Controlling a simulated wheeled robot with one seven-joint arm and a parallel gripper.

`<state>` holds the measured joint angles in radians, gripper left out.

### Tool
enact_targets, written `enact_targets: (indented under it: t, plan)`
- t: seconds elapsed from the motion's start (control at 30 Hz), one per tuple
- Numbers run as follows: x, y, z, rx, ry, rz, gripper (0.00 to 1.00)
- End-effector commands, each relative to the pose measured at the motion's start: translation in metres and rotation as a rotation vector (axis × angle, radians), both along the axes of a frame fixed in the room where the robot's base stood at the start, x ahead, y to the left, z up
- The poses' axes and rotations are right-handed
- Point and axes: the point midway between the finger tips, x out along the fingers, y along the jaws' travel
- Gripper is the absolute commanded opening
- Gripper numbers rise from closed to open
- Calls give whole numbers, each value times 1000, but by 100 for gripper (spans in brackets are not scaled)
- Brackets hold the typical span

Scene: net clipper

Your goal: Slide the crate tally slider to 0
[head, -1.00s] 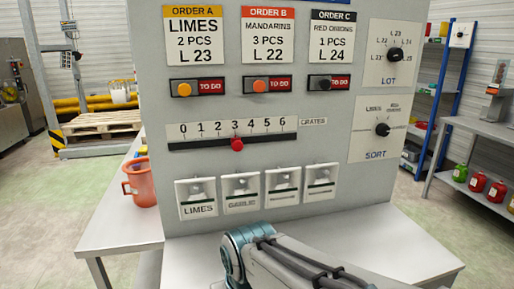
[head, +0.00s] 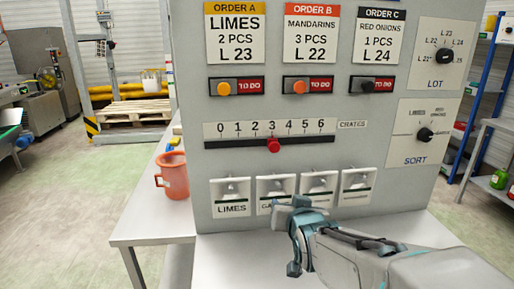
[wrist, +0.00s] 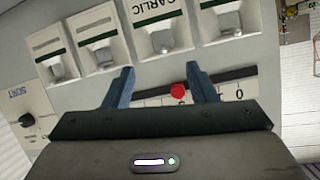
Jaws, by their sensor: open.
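The crate tally slider is a red round knob (head: 273,146) on a dark horizontal track (head: 230,143) below a scale from 0 to 6. The knob stands at 3, and 0 is at the left end. The wrist view sees the board turned around, with the red knob (wrist: 179,90) between my fingers in the picture, closer to the right finger. My gripper (wrist: 160,82) is open and empty. I cannot tell how far the fingertips are from the knob. In the head view my arm reaches up in front of the board's lower part, below the knob.
Several labelled switches, including the LIMES switch (head: 231,191), sit below the track. Order buttons are above it. The LOT dial (head: 445,56) and SORT dial (head: 425,134) are at right. An orange jug (head: 173,177) stands left of the board on the table (head: 150,221).

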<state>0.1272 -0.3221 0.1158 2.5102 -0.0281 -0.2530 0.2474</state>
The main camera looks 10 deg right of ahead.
Motion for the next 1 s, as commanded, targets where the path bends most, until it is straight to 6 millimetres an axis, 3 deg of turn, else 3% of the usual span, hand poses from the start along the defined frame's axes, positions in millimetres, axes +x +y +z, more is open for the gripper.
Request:
enact_targets:
  t: [0.1,0.3,0.57,1.0]
  plan:
    - [16,1,30,31,-160,-2,52]
    - [25,2,60,66,-330,5,52]
    - [37,3,67,75,-367,9,52]
    - [98,3,68,74,-366,9,52]
